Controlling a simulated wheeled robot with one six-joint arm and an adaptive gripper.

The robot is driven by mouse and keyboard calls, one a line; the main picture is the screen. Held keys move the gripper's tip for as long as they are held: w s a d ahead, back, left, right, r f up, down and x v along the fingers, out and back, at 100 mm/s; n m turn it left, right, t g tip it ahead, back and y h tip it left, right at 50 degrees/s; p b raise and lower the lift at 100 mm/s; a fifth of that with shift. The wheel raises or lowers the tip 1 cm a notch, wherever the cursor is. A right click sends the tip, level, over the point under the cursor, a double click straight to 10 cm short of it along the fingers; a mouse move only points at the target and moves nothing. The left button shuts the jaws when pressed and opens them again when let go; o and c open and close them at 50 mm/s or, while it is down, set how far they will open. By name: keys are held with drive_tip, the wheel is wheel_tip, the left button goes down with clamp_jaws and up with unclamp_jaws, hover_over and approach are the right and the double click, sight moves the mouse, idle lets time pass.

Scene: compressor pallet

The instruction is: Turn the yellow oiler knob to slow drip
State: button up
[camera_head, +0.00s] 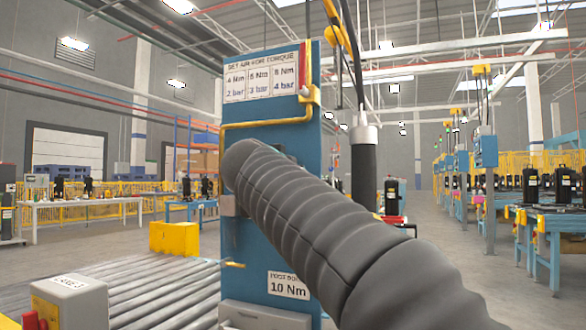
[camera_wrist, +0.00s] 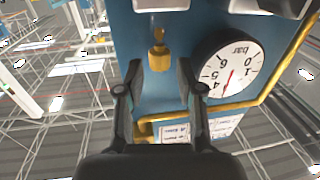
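In the wrist view, which looks upside down, a small yellow-brass knob (camera_wrist: 159,57) hangs from a thin stem on the blue panel. My gripper (camera_wrist: 160,78) is open, with one dark finger on each side of the knob's line. The knob appears between or just beyond the fingertips, and I see no finger touching it. I cannot read any drip marking. In the head view my grey sleeved arm reaches up to the blue panel (camera_head: 270,75) and covers its middle; the knob and gripper are hidden there.
A round pressure gauge (camera_wrist: 232,66) sits close to the right finger in the wrist view. A yellow pipe (camera_wrist: 290,70) bends around it. In the head view a roller conveyor (camera_head: 160,290) and a grey box with a red button (camera_head: 72,300) stand at lower left.

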drive_tip(key=shift+w+d+p, duration=0.2)
drive_tip(key=shift+w, duration=0.7)
drive_tip(key=shift+w+d+p, duration=0.15)
drive_tip(key=shift+w, duration=0.75)
clamp_jaws()
drive_tip(key=shift+a+h, duration=0.1)
drive_tip(key=shift+h, duration=0.2)
drive_tip(key=shift+a+m+g+h, duration=0.15)
drive_tip(key=shift+m+g+h, duration=0.15)
drive_tip(key=shift+m+h, duration=0.6)
drive_tip(key=m+h, duration=0.1)
drive_tip(key=m+g+h+p, duration=0.1)
drive_tip(key=h, duration=0.1)
drive_tip(key=shift+w+r, duration=0.1)
drive_tip(key=shift+r, duration=0.1)
drive_tip(key=shift+f+m+g+h+p, duration=0.15)
drive_tip(key=shift+m+g+h+p, duration=0.25)
drive_tip(key=shift+g+h+p, duration=0.1)
